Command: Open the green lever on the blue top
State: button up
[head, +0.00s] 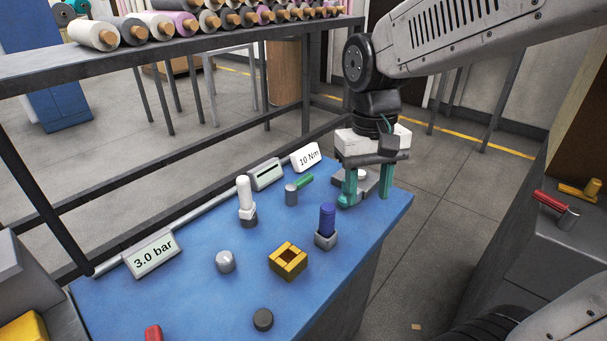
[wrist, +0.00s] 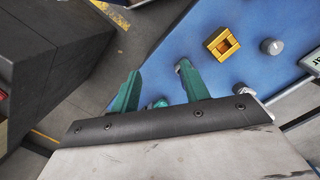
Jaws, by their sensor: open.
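The green lever (head: 305,181) sticks out to the right from a short grey cylinder (head: 291,195) near the far edge of the blue top (head: 195,283). My gripper (head: 366,198) is open, with its teal fingers pointing down over the far right corner of the blue top, to the right of the lever and apart from it. A grey plate with a pale round knob (head: 362,175) shows between and behind the fingers. In the wrist view my gripper (wrist: 158,68) is spread with nothing clamped. I cannot make out the green lever for sure there.
A white-topped post (head: 245,197), a blue cylinder in a grey holder (head: 327,222), a yellow square block (head: 288,261) and a grey knob (head: 225,262) stand on the blue top. Signs (head: 153,255) line its far edge. A red lever (head: 550,202) is on the right-hand cabinet.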

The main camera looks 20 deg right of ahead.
jog(key=w+a+f+m, duration=0.1)
jog(key=w+f+m, duration=0.25)
jog(key=w, duration=0.75)
jog(key=w+a+f+m, duration=0.1)
jog(key=w+f+m, duration=0.25)
jog(key=w, duration=0.65)
jog(key=m+t, duration=0.1)
jog(key=m, duration=0.2)
send_over(303, 178)
jog(key=shift+d+r, duration=0.1)
jog(key=shift+r, duration=0.1)
jog(key=shift+w+f+m, duration=0.1)
jog(key=shift+f+m, duration=0.15)
jog(key=shift+m, duration=0.25)
notch_tip(303, 178, down, 7)
jog(key=shift+f, duration=0.2)
grip_shut()
